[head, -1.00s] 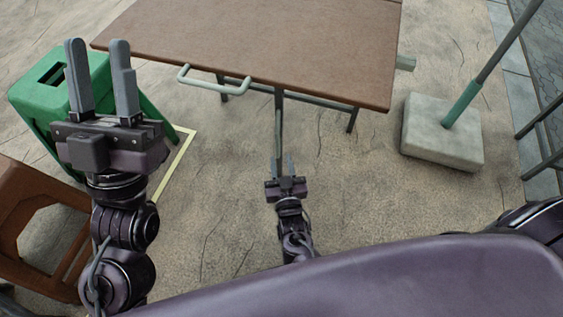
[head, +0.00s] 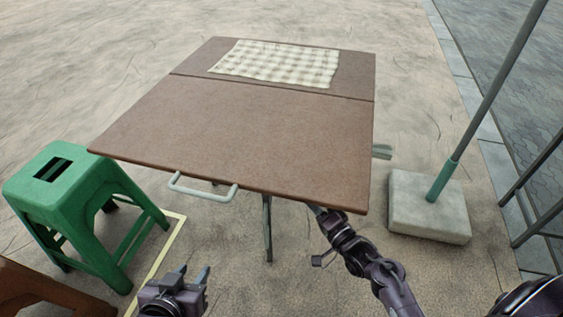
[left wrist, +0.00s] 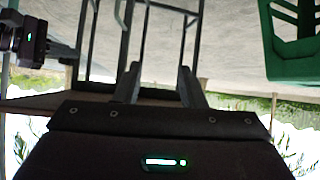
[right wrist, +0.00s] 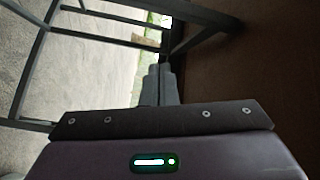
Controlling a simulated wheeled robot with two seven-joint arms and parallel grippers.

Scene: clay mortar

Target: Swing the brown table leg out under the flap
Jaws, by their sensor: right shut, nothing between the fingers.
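The brown table's flap (head: 250,145) is the near half of the top, level with the rest, with a pale handle (head: 203,190) on its front edge. A slim dark grey leg (head: 267,230) shows below the front edge; its upper part is hidden. My right arm reaches under the flap's right front corner, its fingers hidden in the head view. In the right wrist view my right gripper (right wrist: 161,72) is shut and empty beside grey frame bars (right wrist: 110,40), under the brown top; contact is unclear. My left gripper (head: 187,274) is open and empty, low in front of the table.
A green stool (head: 75,195) stands left of the table, with a brown stool (head: 40,290) nearer. A concrete block (head: 428,208) carrying a pole stands at the right. A checked cloth (head: 275,64) lies on the far half. The floor in front is mostly clear.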

